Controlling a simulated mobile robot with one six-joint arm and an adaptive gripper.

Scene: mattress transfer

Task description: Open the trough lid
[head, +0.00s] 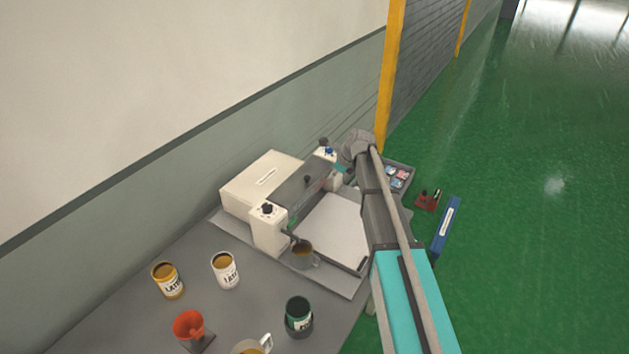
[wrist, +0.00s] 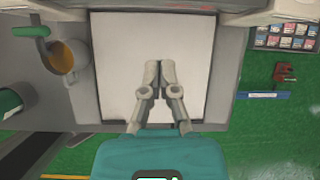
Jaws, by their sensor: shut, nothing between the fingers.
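The machine on the table has a white box body (head: 262,180) and two white end posts, one of them the near post (head: 268,230). A dark grey panel (head: 299,184), which looks like the trough lid, spans between the posts with a small dark knob on it. I cannot tell its exact tilt. A white sheet or tray bed (head: 325,230) lies in front of it. In the wrist view my gripper (wrist: 160,72) is shut and empty, above the white bed (wrist: 118,60) and pointing toward the machine. In the head view my arm mostly hides the gripper.
A mug (head: 303,254) stands at the bed's near corner. Several cans, including a green one (head: 299,315), and a red funnel (head: 188,325) stand on the table (head: 130,290). A tray of small packs (head: 398,174), a red item (head: 428,200) and a blue strip (head: 446,228) are at right.

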